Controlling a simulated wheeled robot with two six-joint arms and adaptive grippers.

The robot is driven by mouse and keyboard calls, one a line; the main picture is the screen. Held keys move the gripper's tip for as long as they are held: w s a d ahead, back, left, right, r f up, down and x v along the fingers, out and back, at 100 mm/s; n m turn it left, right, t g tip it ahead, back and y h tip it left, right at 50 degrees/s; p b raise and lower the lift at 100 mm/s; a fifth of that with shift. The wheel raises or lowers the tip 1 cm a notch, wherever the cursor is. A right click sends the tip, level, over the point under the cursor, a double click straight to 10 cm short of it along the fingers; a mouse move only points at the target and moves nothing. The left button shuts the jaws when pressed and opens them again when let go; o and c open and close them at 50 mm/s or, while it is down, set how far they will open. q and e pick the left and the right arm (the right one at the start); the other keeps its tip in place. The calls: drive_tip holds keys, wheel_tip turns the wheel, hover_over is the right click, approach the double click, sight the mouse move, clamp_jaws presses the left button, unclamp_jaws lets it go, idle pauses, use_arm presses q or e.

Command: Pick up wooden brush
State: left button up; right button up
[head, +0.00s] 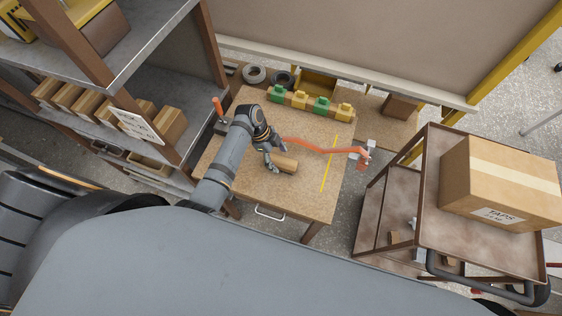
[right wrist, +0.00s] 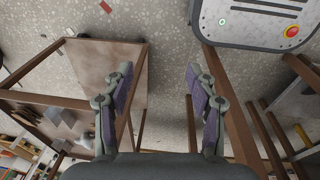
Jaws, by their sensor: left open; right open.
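A wooden brush (head: 286,164), seen as a small light-brown block, lies on the wooden worktable (head: 305,199) in the head view. My left gripper (head: 274,158) is open and points down at the brush's left end. Its fingers hide that end, and I cannot tell whether they touch it. My right gripper (right wrist: 158,78) is open and empty in the right wrist view, with its two fingers wide apart above the floor. It does not show in the head view.
Green and yellow blocks (head: 299,99) line the table's back edge. A cart (head: 470,235) with a cardboard box (head: 500,185) stands right. Shelves (head: 150,60) stand left.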

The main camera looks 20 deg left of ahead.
sight(280, 161)
use_arm(q)
drive_tip(key=shift+x, duration=1.45)
drive_tip(key=shift+f, duration=0.15)
drive_tip(key=c, duration=1.3)
